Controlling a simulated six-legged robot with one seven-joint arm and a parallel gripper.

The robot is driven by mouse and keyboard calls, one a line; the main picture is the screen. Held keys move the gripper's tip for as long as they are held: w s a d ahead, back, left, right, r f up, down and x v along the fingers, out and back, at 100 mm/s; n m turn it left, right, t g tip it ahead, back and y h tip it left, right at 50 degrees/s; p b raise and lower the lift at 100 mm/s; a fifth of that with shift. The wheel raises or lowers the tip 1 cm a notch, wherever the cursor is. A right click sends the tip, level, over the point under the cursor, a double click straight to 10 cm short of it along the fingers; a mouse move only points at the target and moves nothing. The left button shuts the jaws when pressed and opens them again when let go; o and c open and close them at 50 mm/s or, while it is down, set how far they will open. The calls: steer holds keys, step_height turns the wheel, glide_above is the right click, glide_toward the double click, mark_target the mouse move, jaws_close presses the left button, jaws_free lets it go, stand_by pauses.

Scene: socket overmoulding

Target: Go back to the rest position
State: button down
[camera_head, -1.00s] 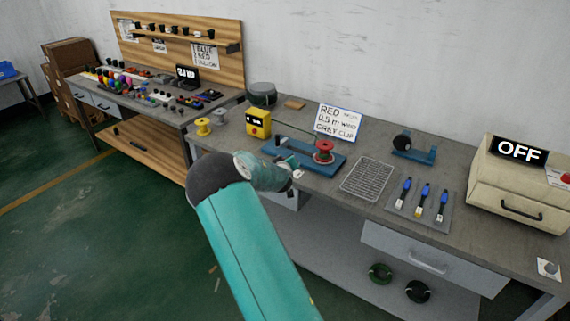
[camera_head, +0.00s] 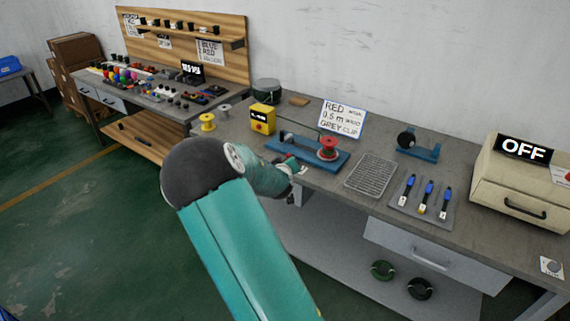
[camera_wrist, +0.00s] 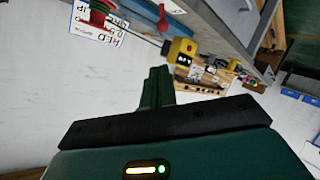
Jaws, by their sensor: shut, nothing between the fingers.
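My gripper shows in the wrist view (camera_wrist: 159,85), its green fingers shut together with nothing between them. In the head view my teal arm reaches up from the bottom, and its far end is beside the front edge of the grey workbench (camera_head: 330,190). A red spool (camera_head: 328,148) stands on a blue fixture (camera_head: 305,150) just beyond the arm's end. The spool (camera_wrist: 100,10) also shows at the upper left of the wrist view, with the yellow box (camera_wrist: 182,50) near the fingers in the picture.
A wire rack (camera_head: 371,175), a tray of blue-handled tools (camera_head: 424,205) and a beige machine reading OFF (camera_head: 522,180) stand to the right. A sign (camera_head: 342,119) leans at the back. A second bench with a wooden backboard (camera_head: 180,60) is at the left. Green floor (camera_head: 90,230) is open.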

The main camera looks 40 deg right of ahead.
steer(key=shift+s, duration=0.1)
steer(key=s+a+r+m+g+y, duration=0.1)
steer(key=s+a+r+y, duration=0.45)
steer(key=a, duration=0.65)
steer(key=s+a+r+g+y, duration=0.1)
steer(key=s+a+r+y, duration=0.2)
steer(key=s+a+r, duration=0.7)
steer(key=s+a+n+g, duration=0.1)
steer(key=s+a, duration=0.5)
steer(key=s, duration=0.2)
steer(key=s+a+r+n+g, duration=0.1)
steer(key=s+a, duration=0.4)
steer(key=s, duration=0.4)
steer(key=shift+a+r+n+g+y, duration=0.3)
steer(key=shift+a+y, duration=0.05)
